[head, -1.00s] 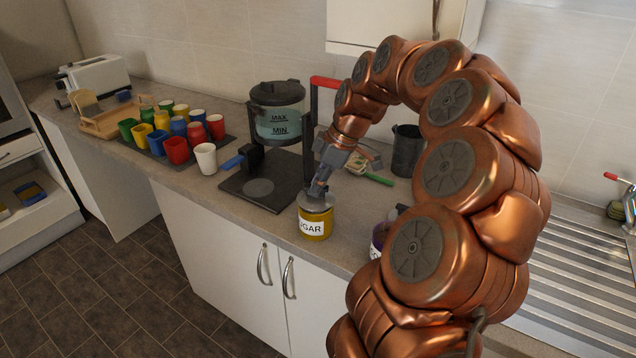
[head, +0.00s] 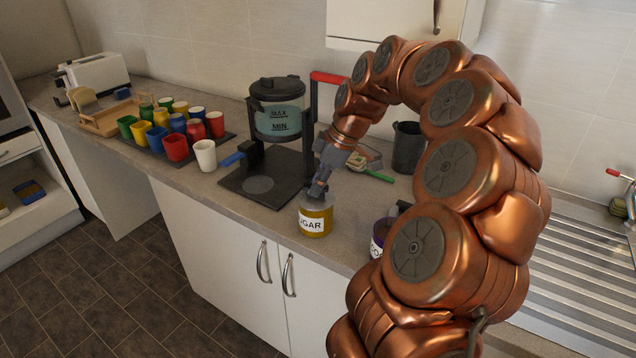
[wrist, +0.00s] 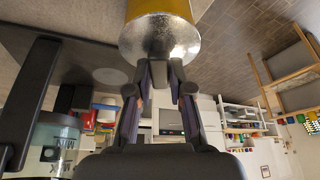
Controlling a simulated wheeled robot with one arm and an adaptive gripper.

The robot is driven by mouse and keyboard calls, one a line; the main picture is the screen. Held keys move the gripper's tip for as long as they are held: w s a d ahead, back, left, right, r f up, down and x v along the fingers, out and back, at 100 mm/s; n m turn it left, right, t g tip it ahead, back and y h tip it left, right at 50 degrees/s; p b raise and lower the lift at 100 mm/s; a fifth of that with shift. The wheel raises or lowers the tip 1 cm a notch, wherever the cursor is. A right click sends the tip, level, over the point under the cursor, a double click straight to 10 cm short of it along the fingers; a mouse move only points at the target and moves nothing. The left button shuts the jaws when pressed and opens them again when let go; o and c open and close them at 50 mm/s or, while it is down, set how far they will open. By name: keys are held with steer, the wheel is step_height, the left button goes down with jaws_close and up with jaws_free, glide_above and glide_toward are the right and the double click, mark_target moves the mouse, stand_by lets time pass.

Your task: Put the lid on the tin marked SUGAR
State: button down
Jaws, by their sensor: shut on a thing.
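The yellow SUGAR tin (head: 315,224) stands upright near the counter's front edge, in front of the coffee maker. A grey metal lid (head: 312,201) is at its top; in the wrist view the lid (wrist: 160,42) is a shiny disc against the yellow tin (wrist: 150,8). My gripper (head: 318,190) is above the tin, pointing down, shut on the lid; its fingertips (wrist: 160,72) meet at the lid's middle. I cannot tell whether the lid is fully seated or slightly above the rim. The lid's far edge is partly hidden by the fingers.
The coffee maker (head: 277,125) stands close behind the tin. A second tin with a purple label (head: 377,246) is to the right, partly hidden by my arm. Several coloured cups (head: 175,147) stand left, and a dark canister (head: 408,148) behind. Open floor lies at front left.

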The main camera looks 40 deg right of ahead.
steer(key=shift+f, duration=0.15)
steer(key=c, duration=1)
jaws_free()
steer(key=shift+v, duration=6)
